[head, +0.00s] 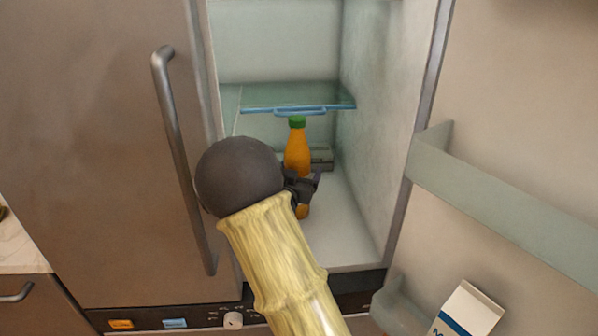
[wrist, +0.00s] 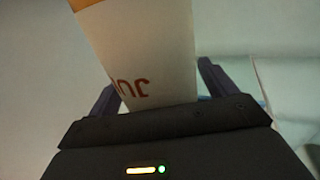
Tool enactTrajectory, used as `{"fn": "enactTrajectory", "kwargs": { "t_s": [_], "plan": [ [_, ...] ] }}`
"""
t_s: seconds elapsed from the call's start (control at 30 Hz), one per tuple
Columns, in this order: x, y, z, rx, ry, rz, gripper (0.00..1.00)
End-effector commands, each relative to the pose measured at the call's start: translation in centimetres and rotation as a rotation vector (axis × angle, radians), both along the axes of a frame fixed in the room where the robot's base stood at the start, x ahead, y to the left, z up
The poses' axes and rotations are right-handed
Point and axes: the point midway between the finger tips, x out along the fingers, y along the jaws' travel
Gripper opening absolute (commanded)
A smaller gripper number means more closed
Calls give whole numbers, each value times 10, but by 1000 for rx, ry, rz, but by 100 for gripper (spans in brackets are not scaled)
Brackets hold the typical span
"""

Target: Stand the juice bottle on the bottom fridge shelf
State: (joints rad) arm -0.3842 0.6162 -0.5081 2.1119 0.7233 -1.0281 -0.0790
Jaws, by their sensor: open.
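The juice bottle (head: 297,150) is orange with a green cap. It stands upright inside the fridge, on or just over the bottom shelf (head: 345,235), below the glass shelf. My gripper (head: 310,184) is at the lower part of the bottle, with its jaws open. In the wrist view the bottle's pale label (wrist: 145,50) with red letters fills the space between the two fingers (wrist: 158,85). My arm and gripper hide part of the bottle's lower body, and its contact with the shelf is hard to see.
A glass shelf (head: 260,97) with a blue front edge lies close above the bottle cap. A grey container (head: 322,157) sits behind the bottle. The open door at right has bins (head: 510,200) and a milk carton (head: 467,312). The bottom shelf's front right is clear.

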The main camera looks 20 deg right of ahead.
Motion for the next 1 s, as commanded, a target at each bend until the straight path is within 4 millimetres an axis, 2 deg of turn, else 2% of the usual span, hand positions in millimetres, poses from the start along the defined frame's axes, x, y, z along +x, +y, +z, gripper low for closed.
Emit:
{"fn": "enactTrajectory", "kwargs": {
  "t_s": [0.43, 1.0],
  "plan": [
    [-51, 42, 0, 1, 2, 2, 84],
    [-55, 44, -1, 0, 1, 1, 84]
  ]
}}
